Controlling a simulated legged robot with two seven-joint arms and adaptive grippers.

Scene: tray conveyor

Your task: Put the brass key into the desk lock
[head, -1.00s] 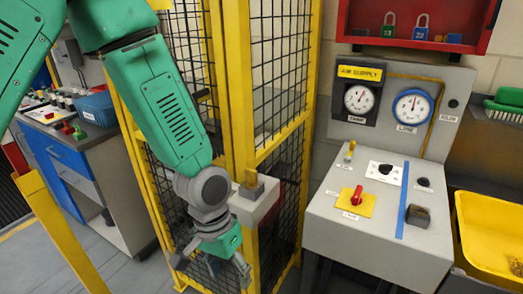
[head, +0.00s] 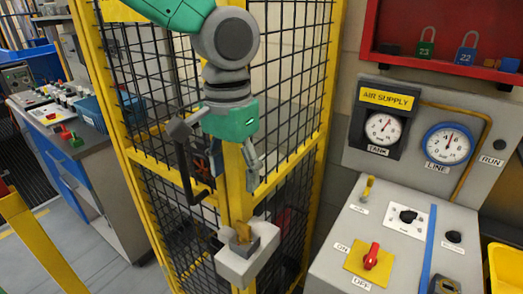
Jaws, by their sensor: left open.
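A brass-coloured key (head: 243,231) stands upright in a grey block on a pale lock box (head: 248,262) at the yellow gate post. My left gripper (head: 222,168) hangs above and slightly left of it, fingers spread and pointing down, empty and apart from the key. On the grey sloped desk (head: 345,225), a dark round fitting on a white plate (head: 407,216) may be the desk lock; its label is too small to read. Another small yellow upright piece (head: 368,188) stands at the desk's back left. My right gripper is out of view.
A black mesh fence (head: 290,80) with yellow posts stands behind my gripper, with a dark handle (head: 188,175) close by its left finger. A red switch (head: 371,256) sits on the desk, below gauges (head: 381,128). A red cabinet (head: 440,55) hangs above.

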